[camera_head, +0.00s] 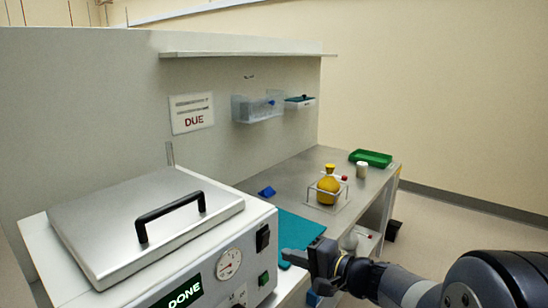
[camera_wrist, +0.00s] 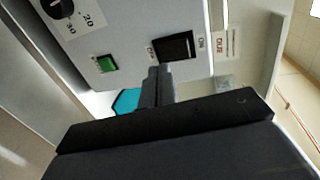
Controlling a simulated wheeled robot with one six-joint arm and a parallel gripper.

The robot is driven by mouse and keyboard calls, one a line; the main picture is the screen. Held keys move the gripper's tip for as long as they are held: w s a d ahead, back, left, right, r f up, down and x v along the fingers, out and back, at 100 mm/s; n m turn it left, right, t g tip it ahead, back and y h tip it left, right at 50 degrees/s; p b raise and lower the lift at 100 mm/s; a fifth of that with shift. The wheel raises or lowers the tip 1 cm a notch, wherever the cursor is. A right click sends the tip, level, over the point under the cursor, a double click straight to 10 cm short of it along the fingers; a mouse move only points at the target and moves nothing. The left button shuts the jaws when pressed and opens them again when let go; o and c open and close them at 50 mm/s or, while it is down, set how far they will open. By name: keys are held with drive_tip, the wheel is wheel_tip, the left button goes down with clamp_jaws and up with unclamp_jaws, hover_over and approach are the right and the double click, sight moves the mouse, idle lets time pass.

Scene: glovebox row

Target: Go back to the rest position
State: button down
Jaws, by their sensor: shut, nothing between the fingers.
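My gripper (camera_head: 302,257) is at the lower middle of the head view, just right of the white machine's front panel, with my dark arm reaching in from the lower right. In the wrist view my gripper (camera_wrist: 160,82) points at the panel beside a black rocker switch (camera_wrist: 173,46) and a green button (camera_wrist: 107,64). Its fingers are shut together and empty. I cannot tell whether the fingertips touch the panel.
A teal mat (camera_head: 297,230) lies behind my gripper. Beyond are a blue item (camera_head: 266,192), a yellow flask (camera_head: 328,188) in a wire frame, a white cup (camera_head: 362,170) and a green tray (camera_head: 371,158). A shelf (camera_head: 240,54) overhangs the bench. Open floor (camera_head: 440,222) lies to the right.

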drive_tip(key=shift+v, duration=1.45)
drive_tip(key=shift+f, duration=0.1)
